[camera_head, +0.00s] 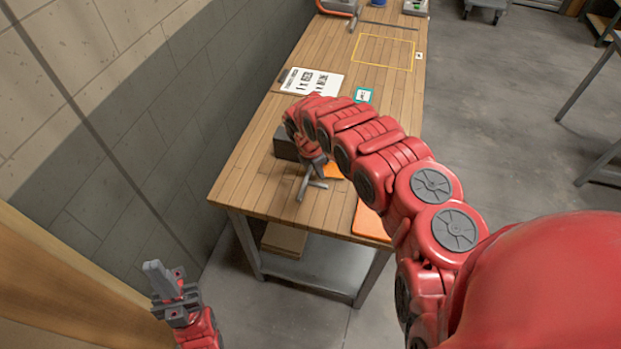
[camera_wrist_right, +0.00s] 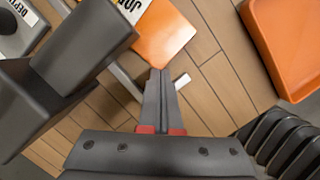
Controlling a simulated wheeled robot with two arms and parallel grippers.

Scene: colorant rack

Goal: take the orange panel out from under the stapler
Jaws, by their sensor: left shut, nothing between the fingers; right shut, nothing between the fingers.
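The orange panel (camera_wrist_right: 165,35) lies flat on the wooden table. It carries a white label with black letters, and a corner of it shows in the head view (camera_head: 333,171). A dark grey block-like body, apparently the stapler (camera_wrist_right: 85,45), covers the panel's left part in the right wrist view; it shows partly in the head view (camera_head: 286,147). My right gripper (camera_wrist_right: 160,82) is shut and empty, pointing at the panel's near edge; contact cannot be told. My left gripper (camera_head: 158,275) is shut and empty, off the table at lower left.
A larger orange tray-like thing (camera_wrist_right: 288,50) lies to the right, near the table's front edge. A printed sheet (camera_head: 312,82) and a green-edged card (camera_head: 363,95) lie farther back. The yellow outlined area (camera_head: 384,52) is clear.

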